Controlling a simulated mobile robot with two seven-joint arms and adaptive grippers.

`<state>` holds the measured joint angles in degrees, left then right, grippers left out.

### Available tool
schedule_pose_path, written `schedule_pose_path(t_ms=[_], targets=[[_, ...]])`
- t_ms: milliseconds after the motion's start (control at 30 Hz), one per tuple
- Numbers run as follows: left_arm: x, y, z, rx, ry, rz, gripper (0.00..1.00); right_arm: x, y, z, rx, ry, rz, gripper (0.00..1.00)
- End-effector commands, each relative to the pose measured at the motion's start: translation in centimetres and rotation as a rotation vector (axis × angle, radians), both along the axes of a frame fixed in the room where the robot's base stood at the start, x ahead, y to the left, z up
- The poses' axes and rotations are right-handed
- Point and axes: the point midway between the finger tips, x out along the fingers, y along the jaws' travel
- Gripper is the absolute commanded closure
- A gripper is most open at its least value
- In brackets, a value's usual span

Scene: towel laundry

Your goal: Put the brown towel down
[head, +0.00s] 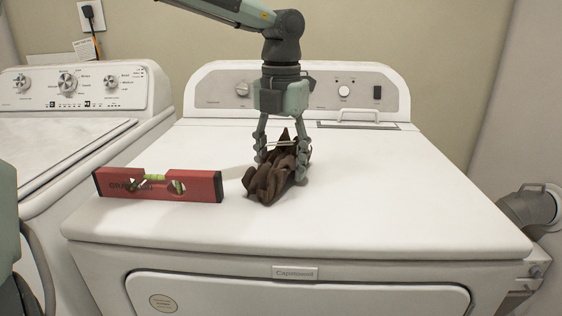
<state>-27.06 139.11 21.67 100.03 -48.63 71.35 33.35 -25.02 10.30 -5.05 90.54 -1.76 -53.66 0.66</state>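The brown towel (266,184) lies bunched in a heap on the white top of the right-hand machine (400,190). It is a little left of the middle, and a narrow peak of cloth stands up at its back. My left gripper (283,160) points straight down over the towel. Its two fingers are spread apart, one on each side of the peak, with cloth between them. The fingertips are low at the towel, partly hidden by its folds, and I cannot tell whether they touch it. My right gripper is not in view.
A red spirit level (158,185) stands on the same top, just left of the towel. A second white machine (60,140) is on the left. A control panel (300,88) rises at the back. The right side and front of the top are clear.

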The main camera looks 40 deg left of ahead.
Motion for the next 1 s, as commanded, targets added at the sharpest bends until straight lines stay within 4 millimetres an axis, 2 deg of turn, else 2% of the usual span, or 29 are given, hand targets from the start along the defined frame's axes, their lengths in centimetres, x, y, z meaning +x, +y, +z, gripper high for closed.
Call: schedule_pose_path(t_ms=[200,233,400,833,900,1000], targets=[[0.0,0.0,-0.1,0.0,-0.002,0.0,0.84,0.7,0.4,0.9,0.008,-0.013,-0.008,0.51],[0.0,0.0,-0.1,0.0,0.0,0.0,0.43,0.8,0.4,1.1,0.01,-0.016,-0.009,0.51],[0.0,0.0,-0.1,0.0,0.0,0.0,0.23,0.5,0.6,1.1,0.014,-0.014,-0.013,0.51],[0.0,0.0,0.3,0.0,0.0,0.0,0.23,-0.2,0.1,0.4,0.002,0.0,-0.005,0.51],[0.2,0.0,1.2,0.001,-0.006,0.001,0.23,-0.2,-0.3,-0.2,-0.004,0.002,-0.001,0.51],[0.1,0.0,3.4,0.001,-0.006,0.001,0.23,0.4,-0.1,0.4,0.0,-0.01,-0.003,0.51]])
